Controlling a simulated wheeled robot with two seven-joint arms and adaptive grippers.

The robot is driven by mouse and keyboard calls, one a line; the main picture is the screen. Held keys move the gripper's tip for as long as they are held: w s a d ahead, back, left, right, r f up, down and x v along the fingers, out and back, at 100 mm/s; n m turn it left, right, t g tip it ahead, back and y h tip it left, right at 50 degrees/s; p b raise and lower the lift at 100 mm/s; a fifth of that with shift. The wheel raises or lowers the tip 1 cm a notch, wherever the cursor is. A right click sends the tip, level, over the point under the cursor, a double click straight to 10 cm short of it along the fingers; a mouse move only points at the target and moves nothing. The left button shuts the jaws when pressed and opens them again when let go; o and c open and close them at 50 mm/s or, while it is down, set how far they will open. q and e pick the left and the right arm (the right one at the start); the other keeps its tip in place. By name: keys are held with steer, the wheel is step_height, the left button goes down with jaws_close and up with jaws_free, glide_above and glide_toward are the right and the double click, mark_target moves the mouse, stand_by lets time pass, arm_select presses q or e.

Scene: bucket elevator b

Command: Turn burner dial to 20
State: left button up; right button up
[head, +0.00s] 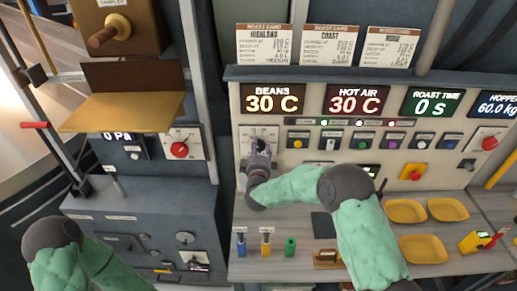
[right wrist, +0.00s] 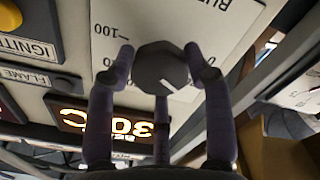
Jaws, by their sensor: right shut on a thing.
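The burner dial is a grey faceted knob (right wrist: 163,68) with a short white mark on its lower right part in the right wrist view. It sits on a white scale plate (right wrist: 225,30) seen upside down, with "100" readable at the left; other figures are partly hidden by the fingers. My right gripper (right wrist: 160,65) is shut on the dial, with fingers at both sides and one below.
The panel holds a row of small buttons (head: 364,144), a BEANS display (head: 272,99) and a HOT AIR display (head: 357,100). Yellow trays (head: 405,211) lie on the counter at right. A red knob (head: 179,149) is on the machine to the left.

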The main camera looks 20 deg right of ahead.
steer(key=shift+f, duration=0.25)
steer(key=o, duration=1)
steer(key=shift+o, duration=0.7)
steer(key=shift+d, duration=0.1)
steer(key=shift+r, duration=0.1)
steer(key=shift+s, duration=0.1)
steer(key=v, duration=1.1)
steer(key=shift+s, duration=0.35)
